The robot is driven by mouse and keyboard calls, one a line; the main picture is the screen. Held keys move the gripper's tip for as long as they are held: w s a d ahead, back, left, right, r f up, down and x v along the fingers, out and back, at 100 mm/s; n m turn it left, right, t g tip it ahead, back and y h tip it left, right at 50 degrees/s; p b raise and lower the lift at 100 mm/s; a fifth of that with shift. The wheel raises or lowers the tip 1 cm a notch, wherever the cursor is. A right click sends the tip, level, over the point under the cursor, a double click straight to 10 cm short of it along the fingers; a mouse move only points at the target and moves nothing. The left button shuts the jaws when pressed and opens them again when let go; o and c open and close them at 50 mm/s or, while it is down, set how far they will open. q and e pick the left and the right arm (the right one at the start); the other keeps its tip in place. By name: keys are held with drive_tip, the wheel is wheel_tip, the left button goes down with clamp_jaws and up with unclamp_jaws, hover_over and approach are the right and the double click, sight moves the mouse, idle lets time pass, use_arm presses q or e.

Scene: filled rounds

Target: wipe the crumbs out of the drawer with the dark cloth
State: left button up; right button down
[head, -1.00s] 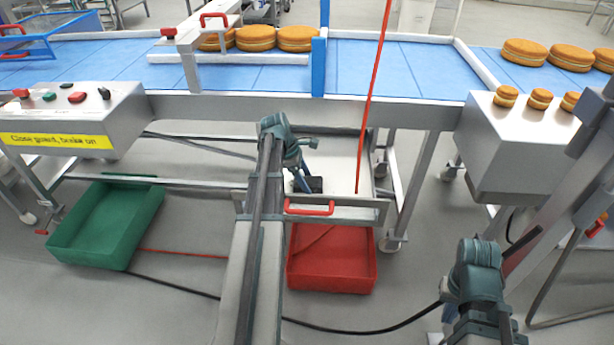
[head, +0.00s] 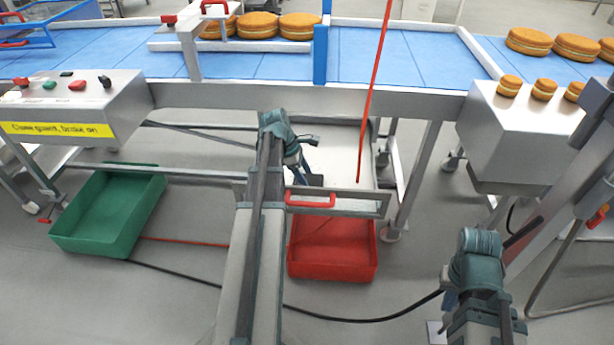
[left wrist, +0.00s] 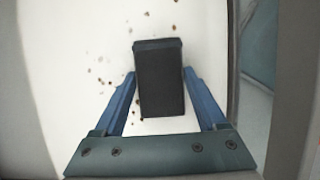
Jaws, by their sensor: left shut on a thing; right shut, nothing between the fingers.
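The drawer (head: 350,150) is pulled out below the conveyor, with a white floor and a red handle (head: 310,199) on its front. My left gripper (head: 309,178) reaches down inside it and is shut on the dark cloth (left wrist: 160,85), a black block-like pad between the blue fingers. The pad is at or just above the drawer floor; I cannot tell if it touches. Small brown crumbs (left wrist: 105,82) lie scattered on the floor, mostly left of and beyond the pad in the left wrist view. My right gripper (head: 449,300) is away from the drawer at lower right, mostly hidden by its wrist.
A red tray (head: 333,270) stands on the floor under the drawer, a green tray (head: 85,238) further left. A red cord (head: 373,95) hangs in front of the drawer. The blue conveyor (head: 375,65) runs above. A grey box (head: 515,130) is at right.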

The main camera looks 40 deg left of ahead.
use_arm(q)
drive_tip(key=shift+s+a, duration=0.3)
drive_tip(key=shift+a, duration=0.3)
drive_tip(key=shift+s+a, duration=0.3)
drive_tip(key=shift+a, duration=0.25)
drive_tip(key=shift+w+a, duration=0.5)
drive_tip(key=shift+w, duration=0.25)
drive_tip(key=shift+w+a, duration=0.45)
drive_tip(key=shift+w, duration=0.4)
drive_tip(key=shift+w+a, duration=0.45)
drive_tip(key=shift+w, duration=0.25)
drive_tip(key=shift+w+a, duration=0.45)
drive_tip(key=shift+w, duration=0.25)
